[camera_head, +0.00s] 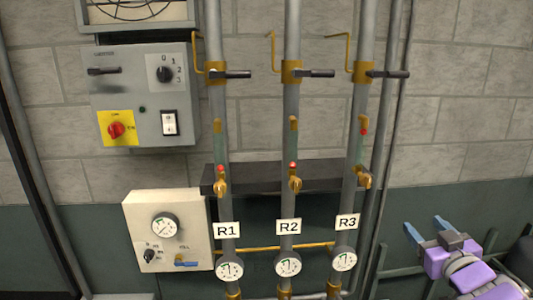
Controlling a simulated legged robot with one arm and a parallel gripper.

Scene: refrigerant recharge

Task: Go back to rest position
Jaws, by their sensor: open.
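My gripper (427,231) is at the lower right of the head view, purple with two blue fingers. The fingers are spread apart with nothing between them. It stands clear of the pipes, to the right of the R3 pipe. Three vertical pipes carry labels R1 (227,230), R2 (289,227) and R3 (347,222). Each pipe has a black-handled brass valve near the top; the handles (232,75), (316,73) and (388,74) all point sideways to the right. Each also has a small brass valve with a red spot and a round gauge at the bottom.
A grey control box (142,95) with a red knob on yellow (116,129), a dial and a rocker switch hangs at upper left. A cream panel (140,225) with a gauge and blue-handled valve sits below. Dark rails lie near my gripper. The wall right of the pipes is bare.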

